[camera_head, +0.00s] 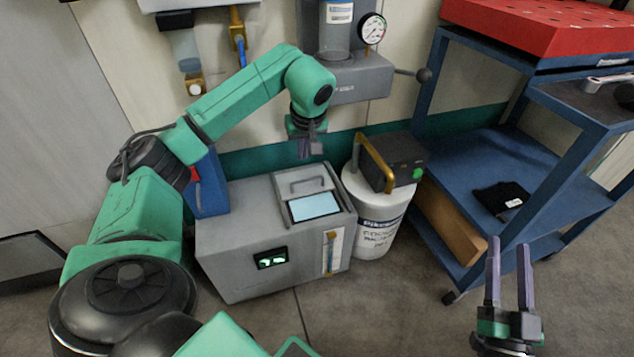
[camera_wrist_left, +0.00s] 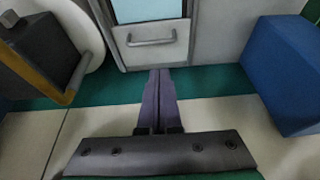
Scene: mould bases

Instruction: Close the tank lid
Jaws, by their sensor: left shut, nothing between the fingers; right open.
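The tank is a grey box (camera_head: 235,240) on the floor with a dark green-lit display on its front. Its grey lid (camera_head: 292,182) carries a bar handle and covers the back part of the top. A light-blue area (camera_head: 315,205) shows in front of the lid. In the left wrist view the lid (camera_wrist_left: 165,55) and its handle (camera_wrist_left: 150,42) are at the top centre. My left gripper (camera_head: 308,152) points down behind the lid, shut and empty. Its fingertips (camera_wrist_left: 160,72) appear close to the lid's back edge; contact is unclear. My right gripper (camera_head: 510,245) is open and empty at lower right.
A white drum (camera_head: 372,240) with a dark box (camera_head: 398,170) on it stands right of the tank. A blue container (camera_head: 207,185) is at its back left. A blue shelf cart (camera_head: 475,165) stands at right. A machine with a gauge (camera_head: 372,28) is behind.

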